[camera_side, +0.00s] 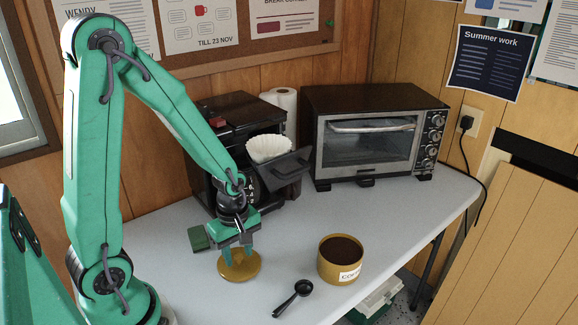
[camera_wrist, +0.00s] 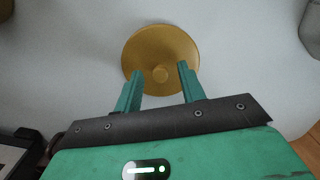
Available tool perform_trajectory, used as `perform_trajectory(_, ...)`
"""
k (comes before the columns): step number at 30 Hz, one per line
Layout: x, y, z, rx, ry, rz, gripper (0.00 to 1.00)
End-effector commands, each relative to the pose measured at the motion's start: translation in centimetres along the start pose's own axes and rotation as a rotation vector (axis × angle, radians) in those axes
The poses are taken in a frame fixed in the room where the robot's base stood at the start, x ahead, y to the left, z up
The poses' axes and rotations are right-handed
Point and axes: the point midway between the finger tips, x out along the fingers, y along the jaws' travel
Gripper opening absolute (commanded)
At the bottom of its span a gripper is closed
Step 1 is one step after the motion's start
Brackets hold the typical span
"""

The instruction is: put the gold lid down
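The gold lid (camera_side: 252,273) lies flat on the pale table, knob up, left of the open coffee tin (camera_side: 335,272). In the wrist view the lid (camera_wrist: 143,45) is a round gold disc with a small knob in its middle. My gripper (camera_side: 239,255) points down just over the lid. In the wrist view my gripper (camera_wrist: 160,68) is open, with one finger on each side of the knob and a gap at both sides. I cannot tell how far above the lid the fingertips are.
A black scoop (camera_side: 292,298) lies in front of the tin. Behind stand a coffee maker (camera_side: 203,165) with a paper filter (camera_side: 269,148) and a toaster oven (camera_side: 370,140). The table right of the tin is clear.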

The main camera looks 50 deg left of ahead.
Motion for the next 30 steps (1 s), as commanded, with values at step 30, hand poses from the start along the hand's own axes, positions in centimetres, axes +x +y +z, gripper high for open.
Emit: perform_trajectory(30,-7.4,0.0,0.0,0.000,0.000,0.000,0.40)
